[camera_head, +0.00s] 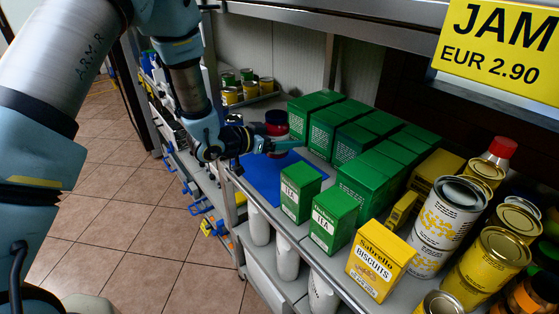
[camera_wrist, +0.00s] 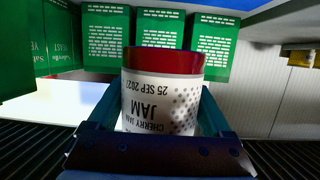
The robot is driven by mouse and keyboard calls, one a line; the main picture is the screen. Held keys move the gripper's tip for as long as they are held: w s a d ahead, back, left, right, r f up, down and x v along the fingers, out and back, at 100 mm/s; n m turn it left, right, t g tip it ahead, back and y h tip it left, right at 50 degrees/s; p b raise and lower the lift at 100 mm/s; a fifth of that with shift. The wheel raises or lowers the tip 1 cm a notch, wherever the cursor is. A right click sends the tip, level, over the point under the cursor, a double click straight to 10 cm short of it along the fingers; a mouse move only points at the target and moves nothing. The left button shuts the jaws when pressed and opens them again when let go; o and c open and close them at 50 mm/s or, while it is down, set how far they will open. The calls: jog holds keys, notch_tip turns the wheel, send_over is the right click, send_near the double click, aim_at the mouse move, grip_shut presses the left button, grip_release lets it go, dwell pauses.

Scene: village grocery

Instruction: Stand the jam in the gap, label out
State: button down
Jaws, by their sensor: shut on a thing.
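The jam jar (camera_head: 277,118) has a red lid and a white label. My gripper (camera_head: 268,147) is shut on it, over the left end of the shelf. In the wrist view the jar (camera_wrist: 160,95) sits between the two fingers (camera_wrist: 160,120), lid toward the top of the picture. Its label, with "CHERRY JAM" and a date, faces the wrist camera, its print upside down there. A bare blue mat (camera_head: 262,178) lies on the shelf below the gripper, left of the green tea boxes (camera_head: 299,190). I cannot tell whether the jar touches anything beneath.
Green boxes (camera_head: 372,178) stand in rows behind the mat and tea boxes. A yellow biscuits box (camera_head: 378,262) and several tins (camera_head: 447,222) stand to the right. A yellow jam price sign (camera_head: 500,50) hangs above right. Small tins (camera_head: 229,96) stand at the far end.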

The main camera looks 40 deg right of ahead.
jog(key=shift+f+p, duration=0.85)
jog(key=shift+f, duration=3.05)
jog(key=shift+f, duration=0.15)
grip_release()
